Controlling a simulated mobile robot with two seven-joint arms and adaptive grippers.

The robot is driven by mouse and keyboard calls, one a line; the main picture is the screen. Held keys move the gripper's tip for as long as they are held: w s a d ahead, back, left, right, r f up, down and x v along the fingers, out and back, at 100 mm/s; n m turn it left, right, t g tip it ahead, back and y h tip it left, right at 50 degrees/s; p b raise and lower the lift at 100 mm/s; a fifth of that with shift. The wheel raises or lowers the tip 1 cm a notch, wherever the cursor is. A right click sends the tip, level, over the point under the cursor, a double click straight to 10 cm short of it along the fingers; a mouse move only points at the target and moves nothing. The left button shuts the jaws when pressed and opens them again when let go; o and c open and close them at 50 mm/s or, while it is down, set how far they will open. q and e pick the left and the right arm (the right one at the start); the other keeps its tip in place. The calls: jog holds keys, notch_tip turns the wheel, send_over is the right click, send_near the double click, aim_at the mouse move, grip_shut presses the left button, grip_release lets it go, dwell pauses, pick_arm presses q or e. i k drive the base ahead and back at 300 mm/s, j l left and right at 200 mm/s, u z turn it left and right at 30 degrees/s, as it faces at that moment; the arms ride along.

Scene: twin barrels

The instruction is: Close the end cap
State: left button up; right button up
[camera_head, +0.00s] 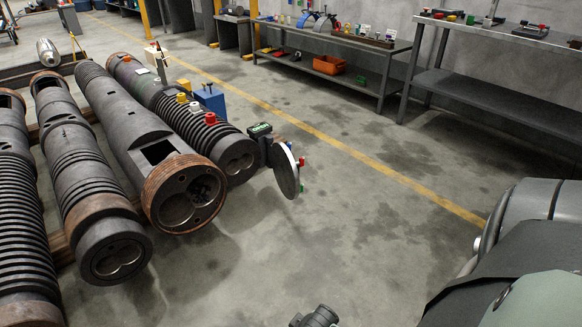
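The end cap (287,170) is a round grey disc standing open at the right of the rightmost barrel (231,158). It is seen nearly edge-on. A dark bracket (263,141) with a green-lit box on top lies between the cap and the barrel's end. Small red and green parts show on the cap's right side. The barrel's end face is uncovered and shows twin bores. No gripper fingers show in this view. A small dark mechanical piece at the bottom edge may be part of my arm; I cannot tell which.
More large barrels lie side by side at left, one with a copper-coloured threaded end (185,194). A blue box (210,99) is behind the barrels. Metal workbenches (330,42) line the back wall. The concrete floor right of the cap is clear. My arm covers the lower right.

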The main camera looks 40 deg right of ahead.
aim_at(285, 169)
jog(key=l, duration=4.05)
jog(key=u, duration=0.05)
